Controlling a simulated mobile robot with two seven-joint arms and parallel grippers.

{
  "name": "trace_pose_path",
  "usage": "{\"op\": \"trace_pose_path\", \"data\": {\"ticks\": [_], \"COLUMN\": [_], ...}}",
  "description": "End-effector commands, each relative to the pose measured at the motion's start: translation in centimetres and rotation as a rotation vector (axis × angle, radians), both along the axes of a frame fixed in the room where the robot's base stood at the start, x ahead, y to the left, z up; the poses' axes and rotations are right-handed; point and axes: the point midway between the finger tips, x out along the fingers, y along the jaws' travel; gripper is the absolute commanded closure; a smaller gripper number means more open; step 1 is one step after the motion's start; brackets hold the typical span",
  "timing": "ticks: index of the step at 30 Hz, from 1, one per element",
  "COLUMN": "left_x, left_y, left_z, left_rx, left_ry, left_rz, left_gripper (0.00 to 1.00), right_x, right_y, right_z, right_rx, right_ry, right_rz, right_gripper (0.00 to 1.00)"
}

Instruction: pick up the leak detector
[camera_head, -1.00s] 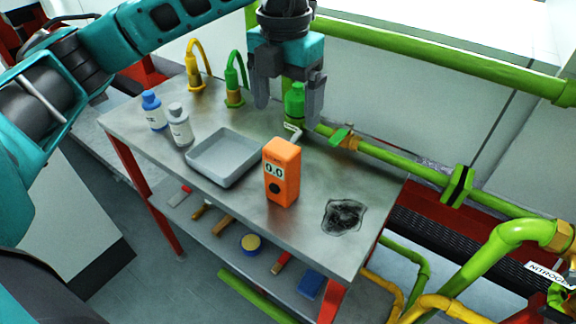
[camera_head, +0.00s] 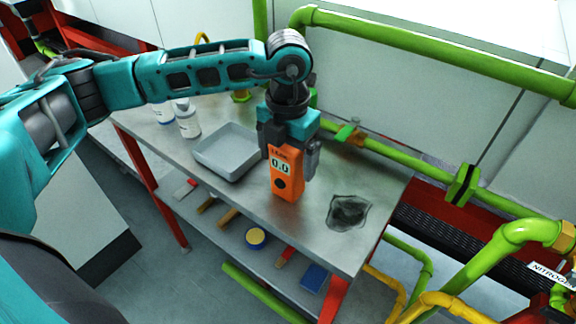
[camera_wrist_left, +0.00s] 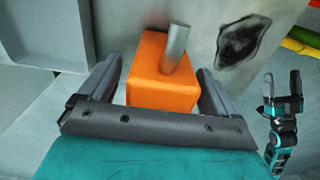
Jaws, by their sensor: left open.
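The leak detector is an orange box with a display reading 0.0 (camera_head: 286,180). It stands upright on the metal table (camera_head: 262,208). My left gripper (camera_head: 289,160) is open and comes down over it from above, with a finger on either side of its upper part. In the left wrist view the orange detector (camera_wrist_left: 160,88) with a grey stub on top lies between the two open fingers (camera_wrist_left: 158,92). Gaps show between fingers and box. My right gripper (camera_wrist_left: 282,93) shows at the right edge of the wrist view, its two fingers apart.
A grey tray (camera_head: 200,157) is left of the detector, with white (camera_head: 188,122) and blue-labelled bottles behind it. A dark stain (camera_head: 348,212) lies on the table to the right. Green pipes (camera_head: 400,158) run along the back. A lower shelf holds several small items.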

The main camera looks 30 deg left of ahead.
Motion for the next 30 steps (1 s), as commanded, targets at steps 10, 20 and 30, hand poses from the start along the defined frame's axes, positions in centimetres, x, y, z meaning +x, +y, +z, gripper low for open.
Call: {"op": "trace_pose_path", "data": {"ticks": [10, 20, 30], "left_x": [0.04, 0.04, 0.08], "left_y": [-0.04, -0.04, -0.04], "left_z": [-0.23, -0.2, -0.11], "left_rx": [-0.001, 0.0, -0.001], "left_ry": [-0.001, -0.001, -0.003], "left_rz": [0.0, -0.001, 0.0], "left_gripper": [0.17, 0.49, 0.76], "right_x": [-0.01, -0.01, -0.01], "right_y": [0.01, 0.0, -0.01], "right_z": [-0.02, -0.02, 0.01], "right_rx": [0.0, 0.0, 0.0], "right_ry": [0.0, 0.0, 0.0], "right_rz": [0.0, 0.0, 0.0], "right_gripper": [0.21, 0.21, 0.21]}}
